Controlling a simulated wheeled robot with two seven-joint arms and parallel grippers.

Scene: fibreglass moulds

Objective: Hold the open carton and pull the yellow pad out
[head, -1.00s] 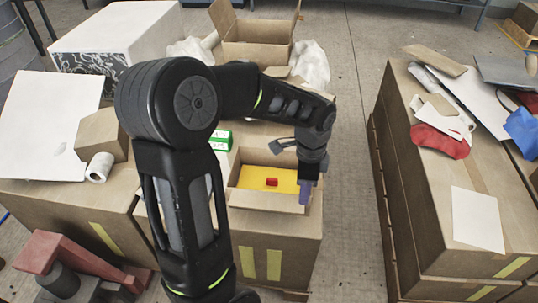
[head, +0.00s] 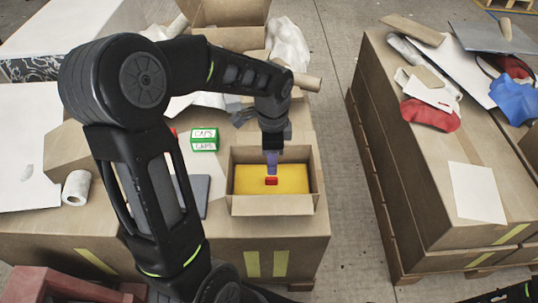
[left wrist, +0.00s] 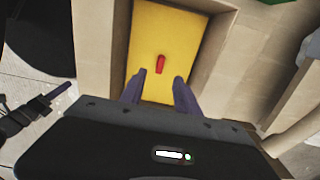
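The open carton (head: 272,207) stands on a larger cardboard box, its flaps up. The yellow pad (head: 300,179) lies flat inside it, with a small red tab (head: 271,181) on top. My left gripper (head: 272,170) points down into the carton at the tab. In the left wrist view the purple fingers (left wrist: 159,88) are apart, with the red tab (left wrist: 160,64) just ahead of the gap on the yellow pad (left wrist: 175,35); nothing is held. My right gripper (left wrist: 58,95) seems to show partly at the left of that view; its opening is unclear.
A green-and-white caps box (head: 204,139), a grey flat piece (head: 200,190) and a white roll (head: 76,188) lie left of the carton. Another open box (head: 235,38) is behind. A floor gap separates the cluttered stack (head: 420,170) at right.

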